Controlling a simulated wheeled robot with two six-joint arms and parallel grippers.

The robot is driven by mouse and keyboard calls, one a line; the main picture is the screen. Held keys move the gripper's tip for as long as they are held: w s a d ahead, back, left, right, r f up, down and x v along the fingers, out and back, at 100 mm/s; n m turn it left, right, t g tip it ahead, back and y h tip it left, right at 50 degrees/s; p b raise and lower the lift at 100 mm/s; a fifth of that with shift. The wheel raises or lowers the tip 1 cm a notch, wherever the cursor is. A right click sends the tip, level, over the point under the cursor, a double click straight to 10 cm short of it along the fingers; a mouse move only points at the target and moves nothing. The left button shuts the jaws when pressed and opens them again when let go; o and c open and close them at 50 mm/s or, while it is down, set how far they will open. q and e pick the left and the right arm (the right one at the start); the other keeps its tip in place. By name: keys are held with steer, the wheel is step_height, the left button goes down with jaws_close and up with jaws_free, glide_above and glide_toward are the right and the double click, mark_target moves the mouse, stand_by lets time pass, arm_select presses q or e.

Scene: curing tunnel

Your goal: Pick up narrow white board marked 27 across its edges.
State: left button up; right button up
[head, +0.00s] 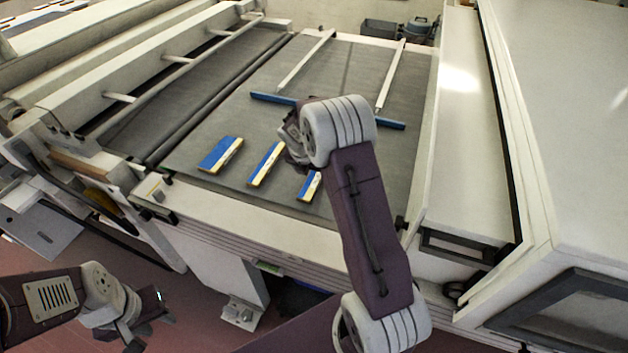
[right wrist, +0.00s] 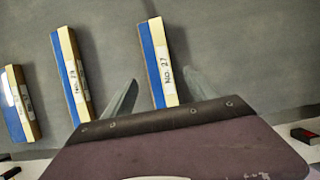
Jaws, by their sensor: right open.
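The narrow board marked No. 27 (right wrist: 158,62) has a blue top, a cream edge and a white label. In the right wrist view it lies between the two spread fingers of my right gripper (right wrist: 158,92), apart from both. In the head view the rightmost board (head: 309,186) appears to be it; its label is unreadable there and my right arm is close beside it. My right gripper (head: 292,140) is open and largely hidden behind its wrist in the head view. My left gripper (head: 143,322) hangs low at the left, away from the boards; its jaw state is unclear.
Two similar boards lie left of it: a middle one (head: 265,164) and a left one (head: 221,154). They lie on the grey belt (head: 215,190). A blue crossbar (head: 272,98) spans the belt behind. The white tunnel housing (head: 570,130) stands at right.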

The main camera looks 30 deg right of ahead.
mark_target(313, 178)
steer(key=x, duration=0.3)
steer(key=shift+a+f, duration=0.2)
steer(key=shift+a, duration=0.05)
steer(key=shift+d+f, duration=0.25)
steer(key=shift+f, duration=0.15)
jaws_close()
steer(key=shift+w+r, duration=0.1)
steer(key=shift+r, duration=0.5)
step_height(313, 178, up, 3)
steer(key=shift+r, duration=0.1)
steer(key=s+a+r, duration=0.3)
steer(key=s+r, duration=0.4)
steer(key=s, duration=0.4)
steer(key=shift+s+a, duration=0.2)
steer(key=shift+a, duration=0.05)
